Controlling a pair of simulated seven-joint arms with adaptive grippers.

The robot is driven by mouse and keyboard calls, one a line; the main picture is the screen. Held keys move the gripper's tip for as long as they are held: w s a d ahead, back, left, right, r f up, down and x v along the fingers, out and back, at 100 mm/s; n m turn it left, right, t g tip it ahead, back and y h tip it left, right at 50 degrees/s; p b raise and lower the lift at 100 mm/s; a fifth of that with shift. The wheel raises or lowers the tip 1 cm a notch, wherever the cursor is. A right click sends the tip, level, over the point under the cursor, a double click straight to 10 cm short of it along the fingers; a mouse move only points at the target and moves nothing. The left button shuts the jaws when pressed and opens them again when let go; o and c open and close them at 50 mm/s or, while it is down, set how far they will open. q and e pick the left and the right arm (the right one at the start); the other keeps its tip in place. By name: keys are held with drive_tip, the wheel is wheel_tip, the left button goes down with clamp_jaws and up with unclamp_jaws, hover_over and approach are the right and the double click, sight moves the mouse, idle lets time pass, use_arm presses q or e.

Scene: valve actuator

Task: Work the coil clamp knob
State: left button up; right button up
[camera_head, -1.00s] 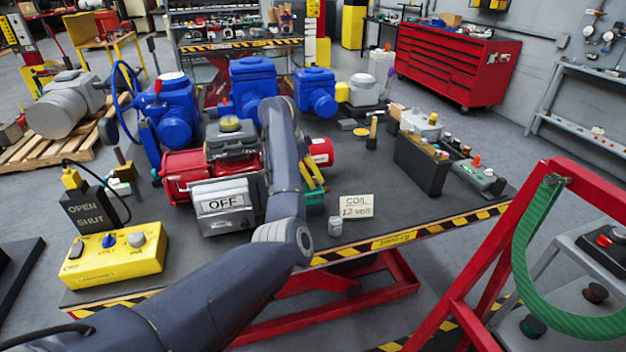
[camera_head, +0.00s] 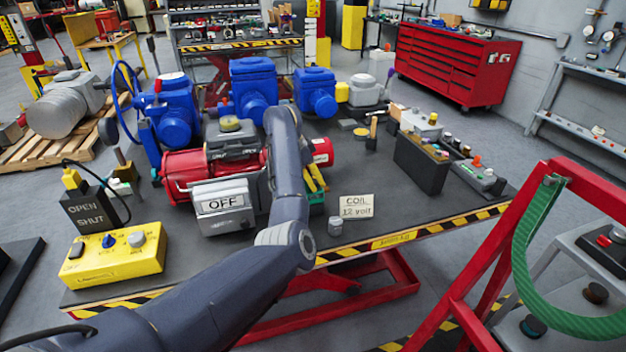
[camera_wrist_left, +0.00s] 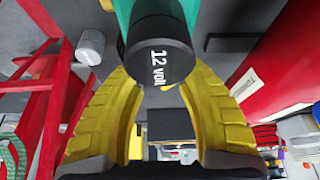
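A black round knob-like end marked "12 volt" (camera_wrist_left: 160,52) sits on a teal body in the left wrist view. In the head view the teal body (camera_head: 316,198) shows beside the red actuator (camera_head: 185,178), mostly behind my left arm. My left gripper (camera_head: 316,180) is at the teal body, its yellow fingers partly hidden by the arm. In the left wrist view its fingers (camera_wrist_left: 158,88) are spread apart, one on each side of the black end's lower part. I cannot tell whether they touch it. My right gripper is not in view.
A small grey cylinder (camera_head: 335,226) and a "COIL 12 volt" sign (camera_head: 356,206) stand near the table's front edge. A yellow control box (camera_head: 112,255) is at the left. A black battery-like box (camera_head: 421,164) is at the right.

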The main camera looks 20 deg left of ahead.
use_arm(q)
drive_tip(key=c, duration=0.7)
drive_tip(key=shift+m+g+h, duration=0.4)
drive_tip(key=shift+m+g, duration=0.4)
drive_tip(key=shift+m, duration=1.6)
drive_tip(key=o, duration=1.3)
